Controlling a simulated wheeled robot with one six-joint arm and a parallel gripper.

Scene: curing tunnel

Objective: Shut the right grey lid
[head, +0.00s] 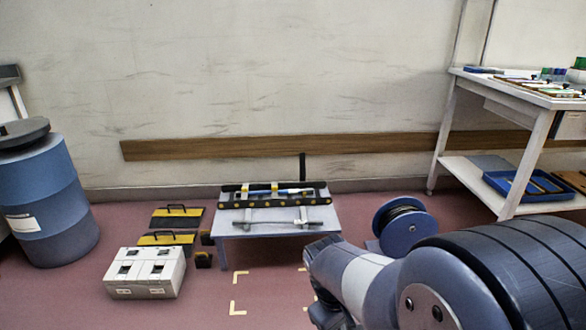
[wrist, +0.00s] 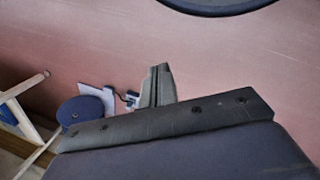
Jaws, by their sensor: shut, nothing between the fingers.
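A low pale grey box (head: 145,273) stands on the floor at the lower left of the head view. Its top has two panels side by side, each with a small dark opening or handle. The right panel (head: 159,269) looks flat in the top, and I cannot tell for sure whether it is the right grey lid or whether it is shut. My gripper (wrist: 159,83) shows in the wrist view with its fingers together and nothing between them. It points over bare floor, and the grey box cannot be made out in that view. In the head view only my arm shows, at the lower right.
Black-and-yellow panels (head: 165,238) lie behind the box. A low table (head: 270,222) with a black rack stands in the middle, with a blue reel (head: 402,225) beside it. A blue drum (head: 48,200) is at left, a workbench (head: 520,97) at right. Floor in front of the table is clear.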

